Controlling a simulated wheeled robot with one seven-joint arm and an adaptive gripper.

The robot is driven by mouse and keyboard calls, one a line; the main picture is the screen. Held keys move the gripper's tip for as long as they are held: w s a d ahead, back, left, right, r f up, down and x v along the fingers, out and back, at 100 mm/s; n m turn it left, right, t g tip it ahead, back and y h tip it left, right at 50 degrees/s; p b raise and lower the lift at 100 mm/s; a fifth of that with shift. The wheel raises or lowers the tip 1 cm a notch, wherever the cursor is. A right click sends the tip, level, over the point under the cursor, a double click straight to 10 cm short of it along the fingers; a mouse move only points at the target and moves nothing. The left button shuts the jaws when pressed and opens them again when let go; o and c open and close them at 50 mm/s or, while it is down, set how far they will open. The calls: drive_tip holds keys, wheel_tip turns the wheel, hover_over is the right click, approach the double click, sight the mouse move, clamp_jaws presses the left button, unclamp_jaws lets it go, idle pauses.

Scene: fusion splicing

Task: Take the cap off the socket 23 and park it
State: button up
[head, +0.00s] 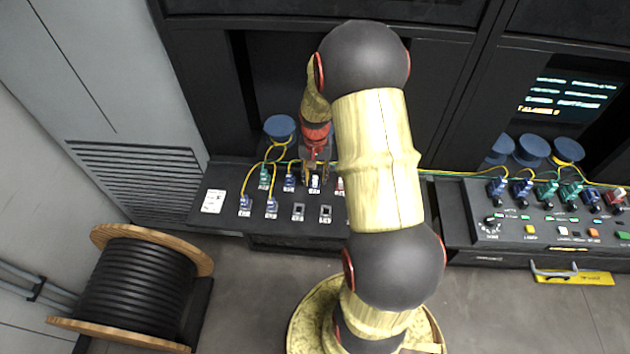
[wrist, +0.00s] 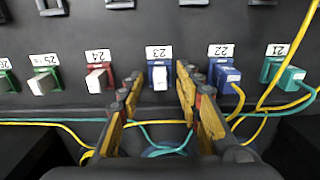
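Socket 23 is a blue socket (wrist: 151,66) under a "23" label in the wrist view, with a white cap (wrist: 160,79) in its front. In the head view the white cap (head: 315,182) shows small at my gripper. My gripper (wrist: 158,84) is open, one finger on each side of socket 23. I see gaps between the fingers and the cap, so nothing is held. In the head view my gripper (head: 315,178) points down at the row, and my arm hides part of the panel.
Blue socket 22 (wrist: 228,75) and green socket 21 (wrist: 287,73) carry yellow and green cables close by. Red socket 24 (wrist: 106,74) and green socket 25 (wrist: 50,78) have white caps. Grey square fittings (head: 298,212) sit in the front row. A cable drum (head: 130,290) stands on the floor.

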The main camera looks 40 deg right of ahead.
sight(315, 178)
drive_tip(key=shift+c, duration=0.6)
drive_tip(key=c, duration=0.8)
drive_tip(key=shift+r, duration=0.1)
drive_tip(key=shift+r+p, duration=2.1)
drive_tip(key=shift+r, duration=0.8)
